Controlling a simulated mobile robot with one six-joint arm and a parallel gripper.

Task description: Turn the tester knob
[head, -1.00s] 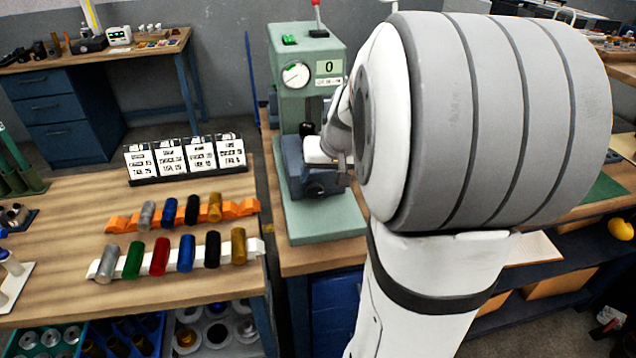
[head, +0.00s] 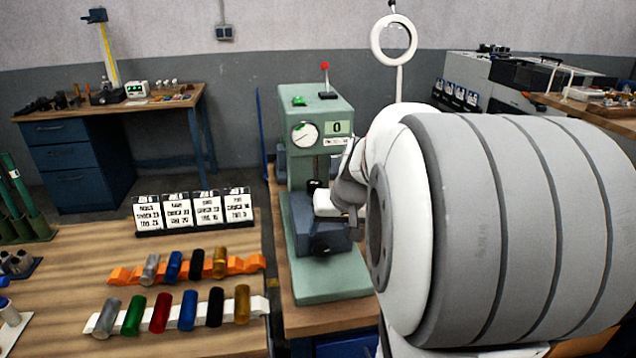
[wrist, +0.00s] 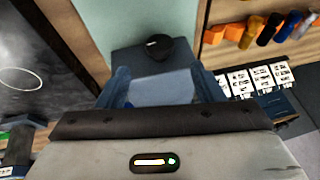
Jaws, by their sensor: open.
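The tester (head: 318,120) is a green machine with a round dial, a display reading 0 and a red-tipped lever on top. A dark knob (head: 320,248) sits low on the front of its blue-grey block (head: 305,215). In the wrist view the black knob (wrist: 172,48) stands on the block beyond my gripper (wrist: 160,85). The gripper's two bluish fingers are apart, with the block's surface showing between them; the knob is ahead of them, not between them. In the head view my gripper is at the block's right side, its fingers mostly hidden by my wrist.
A wooden table (head: 200,345) on the left bears coloured cylinders on an orange rack (head: 125,275) and a white rack (head: 260,305), with label cards (head: 192,212) behind. A blue-drawered bench (head: 70,150) stands at the back left. My arm covers the right.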

